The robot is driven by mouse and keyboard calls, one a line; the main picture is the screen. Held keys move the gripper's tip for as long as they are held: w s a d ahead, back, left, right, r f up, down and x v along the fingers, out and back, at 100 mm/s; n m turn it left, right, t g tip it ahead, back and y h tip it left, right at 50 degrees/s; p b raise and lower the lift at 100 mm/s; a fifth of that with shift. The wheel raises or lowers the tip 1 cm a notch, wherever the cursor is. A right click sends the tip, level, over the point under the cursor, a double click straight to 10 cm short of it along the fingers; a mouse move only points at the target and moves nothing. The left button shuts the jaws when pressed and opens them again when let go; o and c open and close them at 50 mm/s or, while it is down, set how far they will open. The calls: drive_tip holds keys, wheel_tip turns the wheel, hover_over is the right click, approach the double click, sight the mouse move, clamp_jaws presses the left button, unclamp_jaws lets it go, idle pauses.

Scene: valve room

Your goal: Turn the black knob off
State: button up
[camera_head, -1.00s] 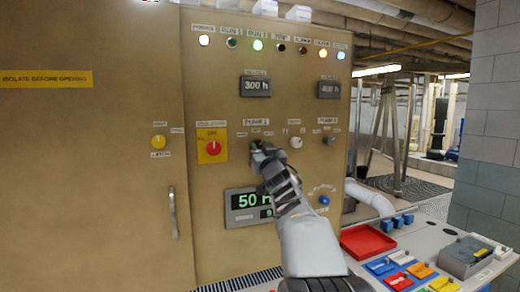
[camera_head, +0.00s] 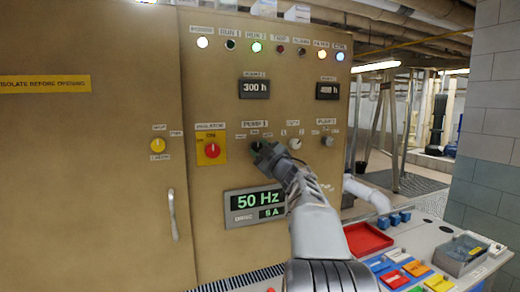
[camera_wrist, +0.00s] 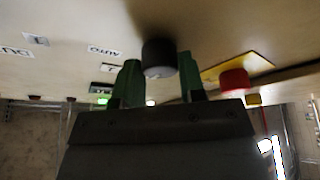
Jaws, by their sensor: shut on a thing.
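The black knob (camera_wrist: 158,54) sticks out of the panel in the wrist view, with one green finger on each side. My gripper (camera_wrist: 159,68) is shut on it. In the head view my gripper (camera_head: 262,151) is at the panel just below the "PUMP 1" label. It hides most of the knob there, so I cannot read where the knob points.
The red isolator knob (camera_head: 212,151) on its yellow plate sits left of my gripper. A pale knob (camera_head: 295,144) and a grey knob (camera_head: 327,141) are to the right. A lit "50 Hz" display (camera_head: 255,206) is below. A red tray (camera_head: 367,238) lies on the desk at right.

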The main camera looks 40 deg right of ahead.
drive_tip(key=shift+n, duration=0.4)
drive_tip(key=o, duration=0.9)
drive_tip(key=shift+o, duration=0.2)
drive_tip(key=b+v, duration=0.4)
drive_tip(key=v, duration=1)
drive_tip(key=shift+d, duration=0.15)
